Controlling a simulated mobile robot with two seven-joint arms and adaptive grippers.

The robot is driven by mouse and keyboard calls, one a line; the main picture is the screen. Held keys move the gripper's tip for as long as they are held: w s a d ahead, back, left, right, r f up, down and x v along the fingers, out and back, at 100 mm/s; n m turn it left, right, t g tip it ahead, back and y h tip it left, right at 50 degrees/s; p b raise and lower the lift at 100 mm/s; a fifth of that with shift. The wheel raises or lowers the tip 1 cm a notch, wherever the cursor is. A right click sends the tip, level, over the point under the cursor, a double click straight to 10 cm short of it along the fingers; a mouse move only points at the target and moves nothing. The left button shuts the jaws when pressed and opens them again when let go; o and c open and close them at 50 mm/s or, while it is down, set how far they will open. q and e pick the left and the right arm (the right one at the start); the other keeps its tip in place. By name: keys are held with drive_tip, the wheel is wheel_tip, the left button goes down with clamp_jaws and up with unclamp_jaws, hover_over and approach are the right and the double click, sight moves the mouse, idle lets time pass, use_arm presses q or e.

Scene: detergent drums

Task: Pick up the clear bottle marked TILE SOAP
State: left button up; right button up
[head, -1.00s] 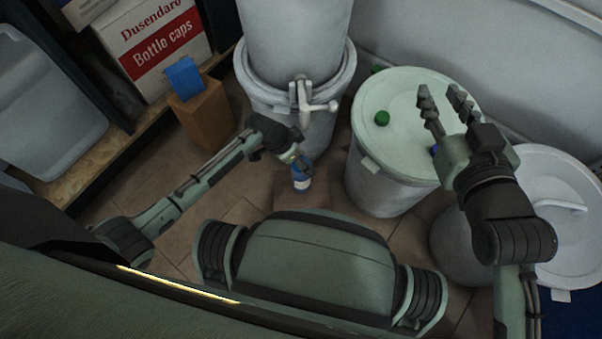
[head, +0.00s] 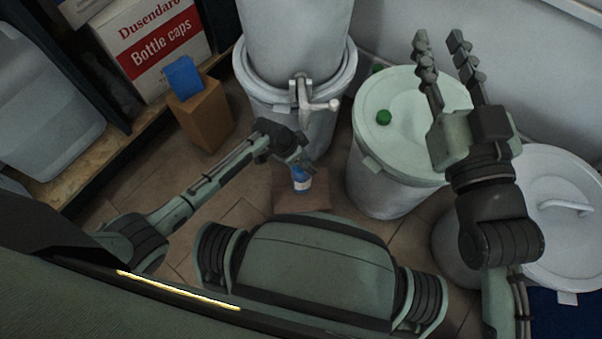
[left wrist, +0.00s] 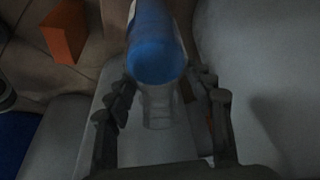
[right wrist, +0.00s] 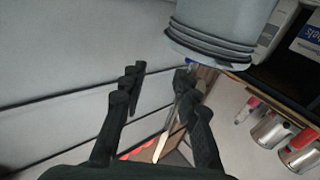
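A small bottle with blue contents and a pale label (head: 301,181) stands upright in front of the tap drum. I cannot read its label. My left gripper (head: 301,164) is at its top and hides part of it. In the left wrist view the bottle (left wrist: 157,50) shows its blue body and a clear upper part between my left fingers (left wrist: 165,85). The fingers look spread, with a gap at least on the right side. My right gripper (head: 438,42) is open and empty above the pale green drum lid; its spread fingers show in the right wrist view (right wrist: 158,80).
A grey drum with a white tap (head: 303,95) stands just behind the bottle. A drum with a pale green lid (head: 395,140) and a green cap (head: 384,118) is to its right. A brown carton (head: 203,118) with a blue item on it stands left. A white-lidded drum (head: 560,175) is far right.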

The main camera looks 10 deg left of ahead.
use_arm(q)
clamp_jaws()
drive_tip(key=shift+r, duration=0.1)
